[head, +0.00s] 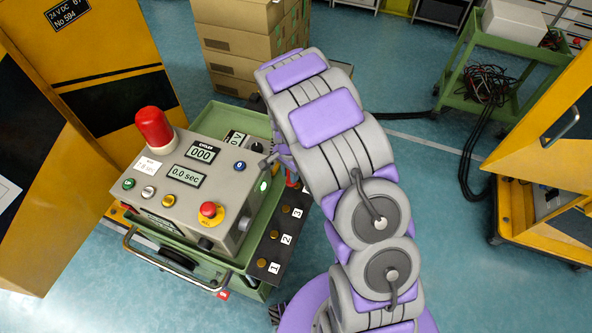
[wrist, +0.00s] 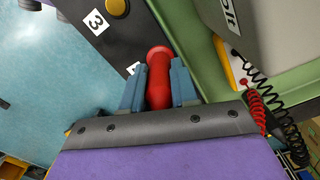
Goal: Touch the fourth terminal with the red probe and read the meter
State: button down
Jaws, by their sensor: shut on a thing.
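My gripper (wrist: 159,82) is shut on the red probe (wrist: 158,62), which sits between its two blue fingers. A bit of the red probe (head: 291,181) also shows in the head view, beside the control box. The black terminal strip (head: 268,253) carries brass terminals labelled 1, 2 and 3. In the wrist view, the label 3 (wrist: 96,22) and its terminal lie left of the probe. The fourth terminal is hidden, and I cannot tell whether the probe touches anything.
The grey control box (head: 188,180) has a red lamp (head: 154,128), displays and buttons, and sits in a green cart (head: 240,118). Coiled red and black leads (wrist: 258,100) hang at right in the wrist view. Cardboard boxes (head: 245,40) stand behind.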

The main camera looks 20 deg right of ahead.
jog(key=shift+a, duration=0.4)
jog(key=d, duration=0.2)
jog(key=shift+d, duration=0.3)
jog(key=shift+d+r, duration=0.25)
jog(key=shift+r+p, duration=0.25)
jog(key=shift+p, duration=0.05)
jog(key=shift+a+r+p, duration=0.55)
jog(key=shift+a+r, duration=0.65)
jog(key=shift+r, duration=0.35)
jog(key=shift+d+r+p, duration=0.25)
jog(key=shift+r+p, duration=0.05)
jog(key=shift+r, duration=0.15)
